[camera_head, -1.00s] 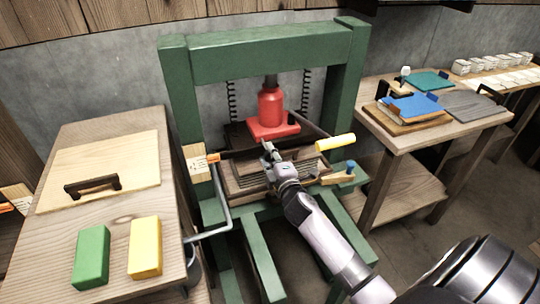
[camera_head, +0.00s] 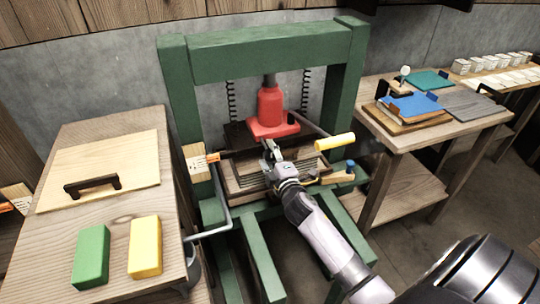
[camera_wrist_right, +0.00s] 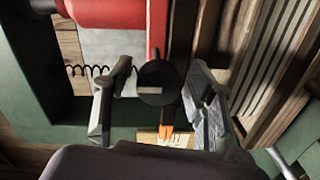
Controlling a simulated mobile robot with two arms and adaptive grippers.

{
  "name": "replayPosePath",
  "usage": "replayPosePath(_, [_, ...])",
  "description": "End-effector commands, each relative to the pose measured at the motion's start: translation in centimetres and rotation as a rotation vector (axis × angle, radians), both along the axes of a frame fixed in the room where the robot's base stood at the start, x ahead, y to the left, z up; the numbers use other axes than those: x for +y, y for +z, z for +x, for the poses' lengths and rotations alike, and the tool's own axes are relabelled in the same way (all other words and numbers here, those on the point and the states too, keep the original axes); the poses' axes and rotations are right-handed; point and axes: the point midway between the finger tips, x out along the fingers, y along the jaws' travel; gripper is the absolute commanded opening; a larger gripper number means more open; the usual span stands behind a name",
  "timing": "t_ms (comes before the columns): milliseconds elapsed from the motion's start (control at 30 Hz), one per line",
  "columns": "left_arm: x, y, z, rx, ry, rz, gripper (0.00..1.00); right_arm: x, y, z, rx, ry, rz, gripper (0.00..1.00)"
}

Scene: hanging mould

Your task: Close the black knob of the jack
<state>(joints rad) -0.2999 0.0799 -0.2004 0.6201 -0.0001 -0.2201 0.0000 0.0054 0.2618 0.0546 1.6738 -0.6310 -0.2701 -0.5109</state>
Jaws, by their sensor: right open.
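The red jack (camera_head: 270,106) stands upright inside the green press frame. Its red body also fills the upper left of the right wrist view (camera_wrist_right: 112,14). The round black knob (camera_wrist_right: 157,84) is beside the jack's red part in the wrist view, with a pale bar across its face. My right gripper (camera_head: 270,149) is at the front of the jack's base. In the wrist view its open fingers (camera_wrist_right: 161,72) stand on either side of the knob, with gaps showing. The gripper hides the knob in the head view. My left gripper is not in view.
The green press frame (camera_head: 270,55) surrounds the jack closely. A yellow handle (camera_head: 335,142) sticks out to the right of my gripper. A wooden table with a green block (camera_head: 92,256) and a yellow block (camera_head: 145,246) is on the left. Another table (camera_head: 410,142) holds boards on the right.

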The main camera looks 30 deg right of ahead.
Motion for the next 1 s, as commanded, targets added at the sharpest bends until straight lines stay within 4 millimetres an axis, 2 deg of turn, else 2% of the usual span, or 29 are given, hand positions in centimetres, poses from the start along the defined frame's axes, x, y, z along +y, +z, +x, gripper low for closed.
replayPosePath(367, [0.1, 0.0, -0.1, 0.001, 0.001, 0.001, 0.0, 0.1, 0.0, -0.4, -0.001, 0.001, -0.001, 0.54])
replayPosePath(467, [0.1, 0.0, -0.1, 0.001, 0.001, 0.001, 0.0, 0.4, 0.0, -1.6, 0.0, 0.001, -0.001, 0.54])
replayPosePath(800, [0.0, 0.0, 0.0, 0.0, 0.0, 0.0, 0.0, 2.1, 0.3, -8.5, 0.002, 0.0, 0.001, 0.54])
replayPosePath(1000, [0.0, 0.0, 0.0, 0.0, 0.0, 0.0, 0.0, 2.7, 0.5, -11.1, 0.001, 0.0, 0.001, 0.54])
